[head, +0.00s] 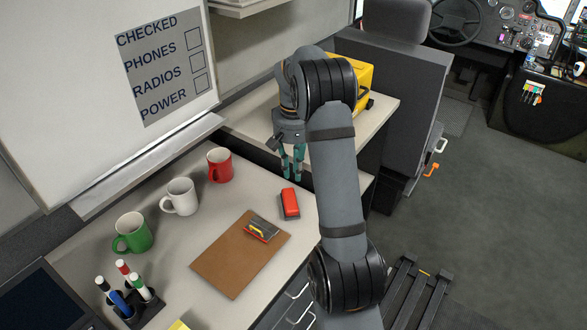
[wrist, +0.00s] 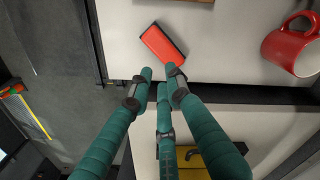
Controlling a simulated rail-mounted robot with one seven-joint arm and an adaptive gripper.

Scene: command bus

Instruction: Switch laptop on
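A dark panel with a thin frame (head: 40,302) is cut off at the lower left corner of the head view. It may be the laptop's screen, but I cannot tell for sure. No keyboard or power button shows. My gripper (head: 291,176) points down beyond the far end of the counter, behind the red eraser in the head view. Its teal fingers are apart with nothing between them. In the wrist view the fingers (wrist: 160,74) reach toward the counter edge, near the red eraser.
The counter holds a red block-shaped eraser (head: 290,204), brown clipboard (head: 238,262), red mug (head: 219,166), white mug (head: 181,197), green mug (head: 133,234) and marker holder (head: 146,313). A whiteboard (head: 70,100) stands behind. A yellow case (head: 352,76) and a seat (head: 390,85) are farther back.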

